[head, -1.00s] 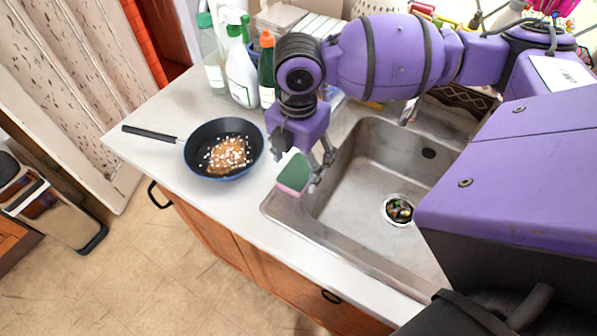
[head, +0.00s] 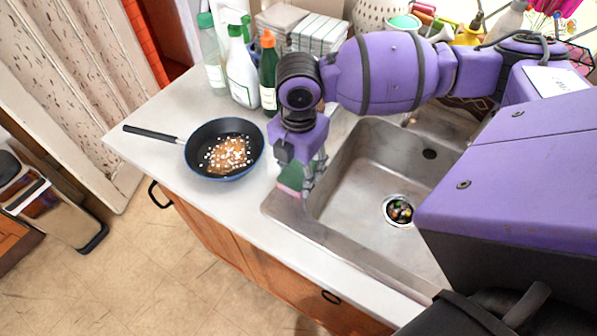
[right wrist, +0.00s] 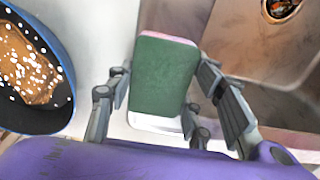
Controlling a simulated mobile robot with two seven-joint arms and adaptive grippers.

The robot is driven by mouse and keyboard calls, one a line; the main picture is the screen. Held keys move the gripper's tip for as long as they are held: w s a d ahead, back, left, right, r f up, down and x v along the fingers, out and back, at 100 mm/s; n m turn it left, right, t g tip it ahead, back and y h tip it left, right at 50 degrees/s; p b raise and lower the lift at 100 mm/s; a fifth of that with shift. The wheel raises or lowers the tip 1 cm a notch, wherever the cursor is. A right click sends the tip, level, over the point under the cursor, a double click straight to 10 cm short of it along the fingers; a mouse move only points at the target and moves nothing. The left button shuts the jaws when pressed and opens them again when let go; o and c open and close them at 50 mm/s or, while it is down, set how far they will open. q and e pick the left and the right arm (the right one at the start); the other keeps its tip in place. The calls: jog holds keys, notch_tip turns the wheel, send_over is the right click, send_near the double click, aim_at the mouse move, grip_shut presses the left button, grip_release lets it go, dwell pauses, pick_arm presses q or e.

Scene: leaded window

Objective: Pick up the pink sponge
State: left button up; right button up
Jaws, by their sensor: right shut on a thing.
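The pink sponge (head: 291,178) with a green scouring side is at the left edge of the sink, partly hidden behind my right gripper in the head view. In the right wrist view the sponge (right wrist: 164,77) stands between the two fingers, green face toward the camera and a pink rim along its top. My right gripper (head: 305,185) is shut on the sponge, with a finger on either side in the right wrist view (right wrist: 160,92). Whether the sponge touches the counter cannot be told. My left gripper is not in view.
A dark pan (head: 224,148) with food in it sits on the counter left of the gripper. A green-topped spray bottle (head: 241,75) and other bottles stand behind. The metal sink (head: 352,190) lies to the right. The counter's front strip is clear.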

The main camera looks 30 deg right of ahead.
aim_at(298, 170)
jog(key=shift+r, duration=0.5)
notch_tip(298, 170, up, 2)
jog(key=shift+r, duration=0.1)
jog(key=s+a+r, duration=0.5)
jog(key=a+r, duration=0.5)
jog(key=a, duration=0.3)
jog(key=shift+s+p, duration=0.15)
jog(key=shift+p, duration=0.3)
jog(key=shift+f, duration=0.1)
